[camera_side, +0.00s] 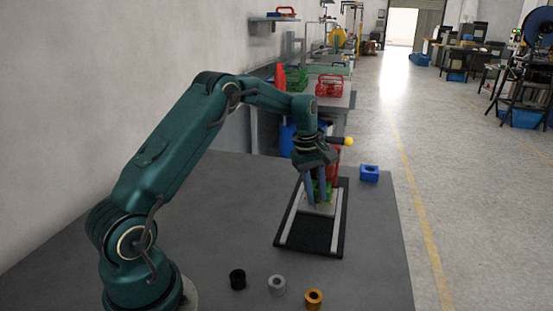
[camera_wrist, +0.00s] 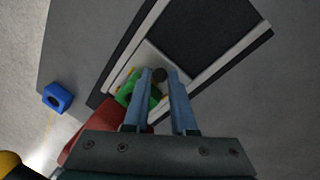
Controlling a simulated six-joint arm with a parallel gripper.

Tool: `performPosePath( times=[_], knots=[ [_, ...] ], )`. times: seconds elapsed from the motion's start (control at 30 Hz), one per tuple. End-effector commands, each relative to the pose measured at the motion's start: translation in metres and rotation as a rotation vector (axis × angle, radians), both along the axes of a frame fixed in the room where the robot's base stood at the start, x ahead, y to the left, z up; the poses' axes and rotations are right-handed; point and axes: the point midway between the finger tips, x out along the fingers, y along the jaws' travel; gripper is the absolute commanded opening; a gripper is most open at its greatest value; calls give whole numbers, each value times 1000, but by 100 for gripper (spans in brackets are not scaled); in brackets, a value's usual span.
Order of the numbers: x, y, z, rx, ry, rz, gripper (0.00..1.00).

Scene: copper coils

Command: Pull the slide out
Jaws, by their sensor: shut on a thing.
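The slide (camera_side: 322,210) is a light grey plate on a black base with two pale rails (camera_side: 289,224). It sits toward the far part of the base, and the dark near part of the track (camera_side: 312,234) is bare. In the wrist view the plate (camera_wrist: 151,56) shows beyond my fingers. My gripper (camera_side: 317,202) points down over the plate. In the wrist view its two blue fingers (camera_wrist: 160,74) close around a small dark round knob (camera_wrist: 160,75) at the plate. A green part (camera_wrist: 127,92) sits beside the fingers. My fingers hide some of the plate.
A red press body (camera_side: 333,160) with a yellow-balled handle (camera_side: 348,141) stands behind the slide, close to my gripper. A blue block (camera_side: 369,173) lies to its right. Black (camera_side: 237,279), grey (camera_side: 276,284) and orange (camera_side: 313,298) rings stand at the table's front. The table left of the base is clear.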

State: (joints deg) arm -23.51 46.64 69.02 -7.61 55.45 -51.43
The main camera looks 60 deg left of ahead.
Motion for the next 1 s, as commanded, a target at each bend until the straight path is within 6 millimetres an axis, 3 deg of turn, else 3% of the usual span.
performPosePath(
  times=[0.63,1.0],
  knots=[
    [-1,0,1,3,-2,1,0],
    [-25,-26,3,1,-2,-2,0]
  ],
)
